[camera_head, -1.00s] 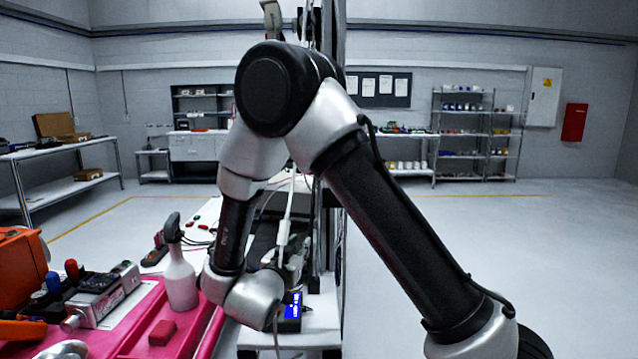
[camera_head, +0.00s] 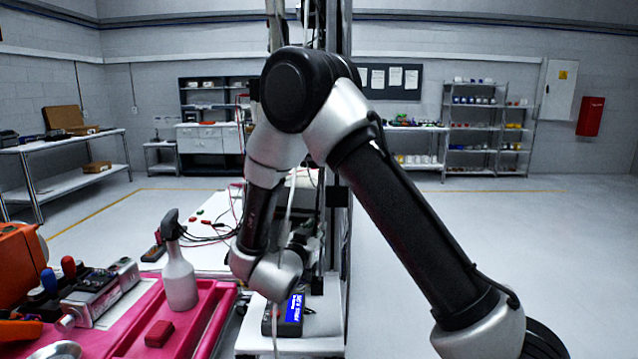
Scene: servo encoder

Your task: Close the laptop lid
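I cannot make out a laptop or its lid in this view. My arm crosses the middle of the picture, and its silver wrist (camera_head: 268,277) hangs beside the white work table (camera_head: 212,262). My gripper cannot be made out clearly: grey and dark parts just right of the wrist may belong to it, but they blend with the cables and rack behind. Whether its fingers are open or shut does not show. A dark device with a lit blue display (camera_head: 290,312) sits just below the wrist.
A pink cart (camera_head: 205,325) at the lower left carries a spray bottle (camera_head: 178,275), a red block (camera_head: 159,333) and tools. A dark upright post (camera_head: 345,240) stands behind my arm. Shelves (camera_head: 470,125) line the back wall. The floor at right is clear.

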